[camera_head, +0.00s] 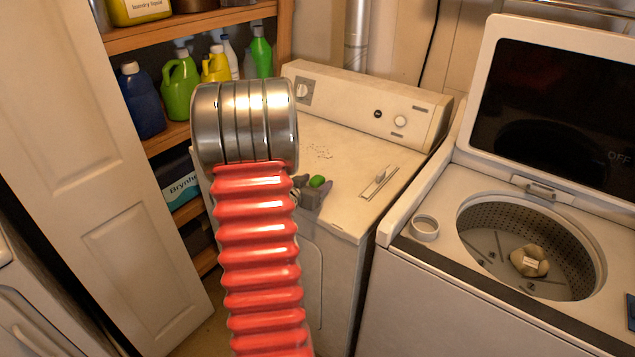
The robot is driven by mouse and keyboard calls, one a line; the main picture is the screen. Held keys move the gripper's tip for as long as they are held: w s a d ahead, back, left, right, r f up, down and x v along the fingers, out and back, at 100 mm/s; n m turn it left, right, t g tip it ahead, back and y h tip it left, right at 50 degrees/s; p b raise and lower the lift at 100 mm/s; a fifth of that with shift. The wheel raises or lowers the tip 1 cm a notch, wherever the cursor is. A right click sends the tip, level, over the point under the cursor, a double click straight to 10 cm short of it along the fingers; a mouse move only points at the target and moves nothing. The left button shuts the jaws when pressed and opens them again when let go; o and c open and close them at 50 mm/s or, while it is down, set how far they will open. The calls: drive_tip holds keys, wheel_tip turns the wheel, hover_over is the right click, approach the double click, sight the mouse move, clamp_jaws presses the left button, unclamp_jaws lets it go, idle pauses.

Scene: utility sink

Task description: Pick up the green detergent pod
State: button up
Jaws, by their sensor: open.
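The green detergent pod (317,181) is a small bright green piece on the white top of the closed machine (345,205), near its front left edge. My gripper (309,192) is grey and open, and it is right at the pod, with its fingers showing just beside and below it. Most of my gripper is hidden behind my red ribbed arm and its metal collar. I cannot tell whether the fingers touch the pod or whether part of the pod lies between them.
A small lever plate (379,182) lies on the machine top to the right. An open top-loading washer (530,245) stands further right, its lid (560,100) raised. Wooden shelves (190,30) with several bottles are at the back left, beside a white door (95,160).

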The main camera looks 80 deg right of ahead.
idle(0.5)
drive_tip(key=c, duration=1.1)
